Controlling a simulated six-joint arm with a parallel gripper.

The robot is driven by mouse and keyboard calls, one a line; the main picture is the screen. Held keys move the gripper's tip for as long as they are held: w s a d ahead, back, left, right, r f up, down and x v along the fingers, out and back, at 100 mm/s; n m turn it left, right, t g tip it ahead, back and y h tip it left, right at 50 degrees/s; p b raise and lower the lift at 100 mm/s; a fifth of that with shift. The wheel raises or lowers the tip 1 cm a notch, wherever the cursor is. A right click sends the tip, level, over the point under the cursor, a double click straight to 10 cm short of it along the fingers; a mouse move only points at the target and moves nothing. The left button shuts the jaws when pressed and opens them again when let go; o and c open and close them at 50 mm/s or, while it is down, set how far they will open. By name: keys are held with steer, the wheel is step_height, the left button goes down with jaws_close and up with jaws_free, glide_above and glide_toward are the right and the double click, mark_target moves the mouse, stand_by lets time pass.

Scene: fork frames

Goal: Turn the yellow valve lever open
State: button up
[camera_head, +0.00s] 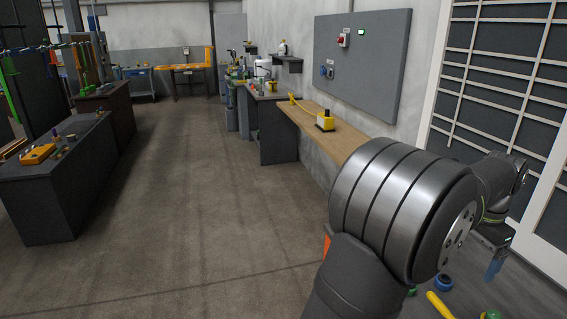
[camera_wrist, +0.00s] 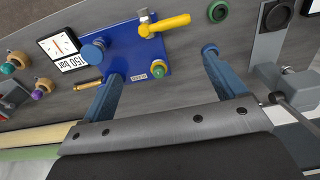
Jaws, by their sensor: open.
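The yellow valve lever (camera_wrist: 168,24) is at the top middle of the wrist view, mounted on a blue plate (camera_wrist: 130,42) by a metallic pivot. It points to the right and slightly up in that picture. A yellow bar, apparently the same lever, shows at the bottom of the head view (camera_head: 439,305). My gripper (camera_wrist: 162,66) is open, with its two blue fingers wide apart and nothing between them touching. The lever lies beyond the fingertips, apart from them. In the head view my gripper (camera_head: 495,266) is at the lower right, partly hidden by my arm.
A wooden bench (camera_head: 345,140) runs along the wall. The floor (camera_head: 190,180) is clear.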

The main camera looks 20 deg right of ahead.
mark_target(438, 301)
steer(key=c, duration=0.9)
steer(key=w+a+f+n+h, duration=0.2)
steer(key=w+a+n, duration=0.1)
steer(key=n, duration=1.5)
steer(key=x, duration=1.7)
steer(key=shift+w+a+f, duration=0.15)
steer(key=shift+a, duration=0.05)
jaws_close()
